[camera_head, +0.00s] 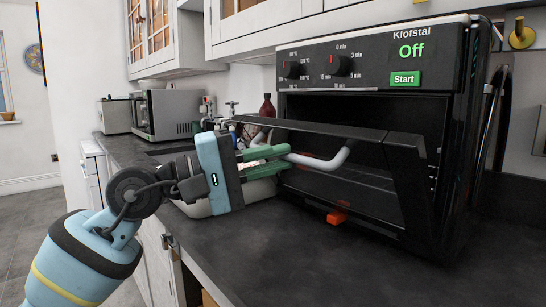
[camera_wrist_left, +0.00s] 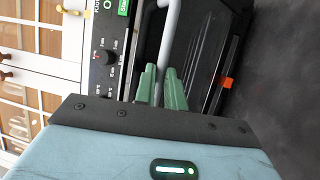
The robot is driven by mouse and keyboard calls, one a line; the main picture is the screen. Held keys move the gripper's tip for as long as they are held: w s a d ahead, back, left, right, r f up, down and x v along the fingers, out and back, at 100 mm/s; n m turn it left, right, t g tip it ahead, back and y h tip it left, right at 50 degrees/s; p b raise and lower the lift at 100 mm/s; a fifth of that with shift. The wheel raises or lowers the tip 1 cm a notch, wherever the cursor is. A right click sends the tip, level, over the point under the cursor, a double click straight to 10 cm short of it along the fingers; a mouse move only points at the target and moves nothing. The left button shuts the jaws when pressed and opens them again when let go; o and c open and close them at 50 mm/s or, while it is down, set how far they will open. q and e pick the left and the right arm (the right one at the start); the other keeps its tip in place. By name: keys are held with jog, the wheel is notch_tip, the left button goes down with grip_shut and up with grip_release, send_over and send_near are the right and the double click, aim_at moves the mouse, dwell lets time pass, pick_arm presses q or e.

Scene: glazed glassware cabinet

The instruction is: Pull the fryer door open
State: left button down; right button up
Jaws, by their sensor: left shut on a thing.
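The black fryer (camera_head: 455,130) stands on the dark counter, with a display reading "Off" and a green Start button. Its door (camera_head: 408,180) is partly open, tilted out at the top, and the dark inside shows above it. The pale grey bar handle (camera_head: 330,162) runs across the door front. My left gripper (camera_head: 284,157) has its green fingers shut on this handle. In the left wrist view the handle (camera_wrist_left: 169,35) runs in between the fingers (camera_wrist_left: 162,82). My right gripper is in neither view.
A small orange-red piece (camera_head: 337,217) lies at the fryer's front base. Counter (camera_head: 300,255) in front is clear. A microwave (camera_head: 168,113), a dark red bottle (camera_head: 267,106) and taps (camera_head: 208,108) stand farther back. Wall cabinets (camera_head: 260,22) hang above.

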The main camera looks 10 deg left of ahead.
pick_arm(q)
jog(key=shift+w+f, duration=0.1)
jog(key=shift+f, duration=0.15)
jog(key=c, duration=1.7)
grip_release()
jog(key=shift+d, duration=0.1)
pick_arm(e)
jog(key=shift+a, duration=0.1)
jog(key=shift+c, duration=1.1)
pick_arm(q)
jog(key=shift+o, duration=1)
jog(key=shift+w, duration=0.15)
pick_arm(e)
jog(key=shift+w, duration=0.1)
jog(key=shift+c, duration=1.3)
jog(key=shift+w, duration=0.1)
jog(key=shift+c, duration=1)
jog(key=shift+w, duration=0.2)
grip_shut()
pick_arm(q)
jog(key=v, duration=0.8)
jog(key=shift+r+b, duration=0.1)
jog(key=shift+b, duration=0.25)
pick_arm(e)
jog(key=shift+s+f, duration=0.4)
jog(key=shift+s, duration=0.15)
pick_arm(q)
jog(key=shift+d, duration=0.1)
